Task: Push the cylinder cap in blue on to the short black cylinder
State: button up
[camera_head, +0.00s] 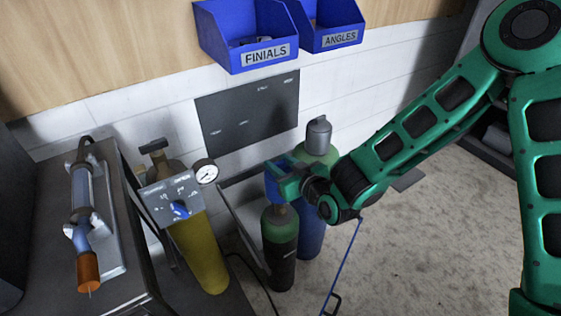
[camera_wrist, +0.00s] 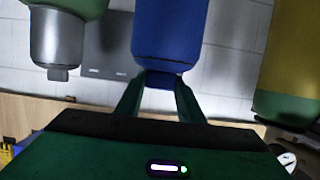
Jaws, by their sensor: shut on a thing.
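The blue cylinder cap (camera_head: 272,188) is between the fingers of my gripper (camera_head: 280,178), directly above the short black cylinder (camera_head: 281,262) with its green shoulder. The cylinder's neck shows just under the cap; I cannot tell whether the two touch. In the wrist view, my gripper (camera_wrist: 160,84) is shut on the narrow end of the blue cap (camera_wrist: 170,30), which fills the top middle. The black cylinder is not visible there; the cap may be hiding it.
A tall blue cylinder with a green shoulder and grey cap (camera_head: 319,135) stands close behind. A yellow cylinder (camera_head: 203,255) with a gauge (camera_head: 205,172) stands to the left, beside a dark bench (camera_head: 40,255). Blue bins (camera_head: 240,35) hang above. Open floor lies to the right.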

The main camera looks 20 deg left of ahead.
jog(key=shift+f, duration=1.8)
jog(key=shift+s+f, duration=0.1)
jog(key=shift+f, duration=1.65)
jog(key=shift+a+f, duration=0.1)
jog(key=shift+f, duration=1.85)
dwell(1.7)
jog(key=o, duration=1.3)
jog(key=shift+o, duration=0.2)
